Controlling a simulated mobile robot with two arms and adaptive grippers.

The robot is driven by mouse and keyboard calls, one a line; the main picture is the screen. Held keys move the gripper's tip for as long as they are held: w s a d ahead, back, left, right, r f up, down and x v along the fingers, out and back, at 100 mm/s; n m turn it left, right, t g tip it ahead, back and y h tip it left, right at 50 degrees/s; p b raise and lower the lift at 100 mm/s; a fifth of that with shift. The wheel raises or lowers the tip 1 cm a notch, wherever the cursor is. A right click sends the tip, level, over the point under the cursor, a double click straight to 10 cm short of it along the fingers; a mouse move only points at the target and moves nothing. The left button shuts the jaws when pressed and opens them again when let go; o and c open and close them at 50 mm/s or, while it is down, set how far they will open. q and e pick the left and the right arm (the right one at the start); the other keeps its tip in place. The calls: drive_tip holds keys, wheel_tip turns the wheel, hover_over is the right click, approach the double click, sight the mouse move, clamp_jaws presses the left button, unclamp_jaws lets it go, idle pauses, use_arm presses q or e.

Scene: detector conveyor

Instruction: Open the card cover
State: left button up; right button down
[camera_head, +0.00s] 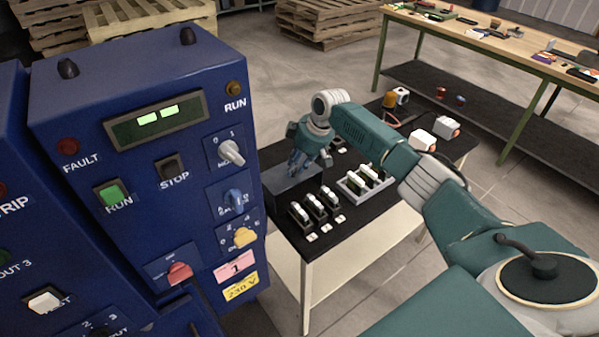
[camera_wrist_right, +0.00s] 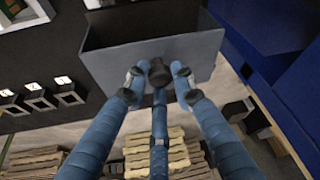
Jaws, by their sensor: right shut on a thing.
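The card cover (camera_wrist_right: 110,68) is a flat grey panel on a dark grey box (camera_head: 290,192) at the near left of the black-topped table. In the right wrist view the panel carries a round black knob (camera_wrist_right: 160,72), and a dark recess shows beyond the panel's edge. My right gripper (camera_head: 302,162) is over the box; in the wrist view its blue fingers (camera_wrist_right: 158,80) are closed around the knob. The gripper hides part of the cover in the head view. My left gripper is in neither view.
A blue control cabinet (camera_head: 150,90) with switches stands close to the left of the box. Several card holders (camera_head: 313,208) and a light tray (camera_head: 352,186) stand to the right on the black tabletop (camera_head: 345,225). A workbench and pallets stand farther back.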

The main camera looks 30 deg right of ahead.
drive_tip(key=shift+w+r, duration=0.1)
drive_tip(key=shift+r, duration=0.2)
drive_tip(key=c, duration=1.5)
unclamp_jaws()
drive_tip(key=shift+o, duration=0.2)
drive_tip(key=shift+a, duration=0.15)
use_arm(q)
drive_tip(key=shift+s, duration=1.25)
use_arm(e)
drive_tip(key=v, duration=1.2)
drive_tip(key=shift+f, duration=0.1)
